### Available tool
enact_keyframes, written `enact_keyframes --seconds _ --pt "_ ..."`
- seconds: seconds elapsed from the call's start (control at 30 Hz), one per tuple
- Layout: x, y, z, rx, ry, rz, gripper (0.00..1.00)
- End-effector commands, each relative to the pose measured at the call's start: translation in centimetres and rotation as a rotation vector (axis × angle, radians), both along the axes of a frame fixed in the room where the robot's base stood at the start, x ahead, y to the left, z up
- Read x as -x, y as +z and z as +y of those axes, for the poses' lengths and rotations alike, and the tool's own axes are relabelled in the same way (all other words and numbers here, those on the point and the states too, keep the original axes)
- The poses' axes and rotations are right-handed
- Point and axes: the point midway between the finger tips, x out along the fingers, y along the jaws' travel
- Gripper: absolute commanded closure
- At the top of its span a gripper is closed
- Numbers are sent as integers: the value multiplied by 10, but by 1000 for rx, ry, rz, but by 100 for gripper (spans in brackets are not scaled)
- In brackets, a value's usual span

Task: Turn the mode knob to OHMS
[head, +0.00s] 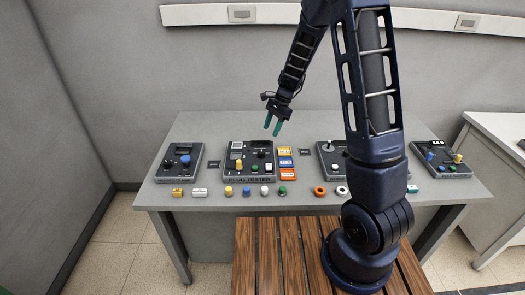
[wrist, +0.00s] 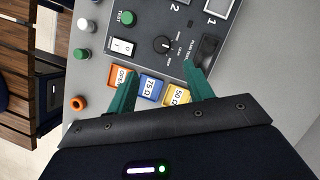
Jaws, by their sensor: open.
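A black round knob (wrist: 161,45) with a white pointer mark sits on the grey plug tester panel (wrist: 192,17). Small labels stand around it; I cannot read them or tell which one the pointer meets. In the head view the knob (head: 261,155) is a small dark spot on the plug tester (head: 233,171). My gripper (head: 272,128) is open and empty, held above the back of the tester with its green fingers pointing down. In the wrist view the knob lies just beyond the gap between my fingertips (wrist: 162,72), apart from them.
Beside the knob are a white rocker switch (wrist: 122,46) and a green TEST button (wrist: 127,18). Orange (wrist: 117,75), blue (wrist: 150,88) and yellow (wrist: 177,96) labelled blocks line the panel's edge. Several coloured plugs lie along the table's front. Other boxes stand left (head: 179,162) and right.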

Motion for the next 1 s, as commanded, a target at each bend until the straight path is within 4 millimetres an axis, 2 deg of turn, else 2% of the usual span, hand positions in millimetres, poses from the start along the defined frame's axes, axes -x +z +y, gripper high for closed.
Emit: enact_keyframes --seconds 0.27,0.7,1.0 --pt "-1 -19 8 6 -19 18 48" --pt "13 -83 31 6 -20 17 48" --pt "18 -107 40 5 -18 16 48"
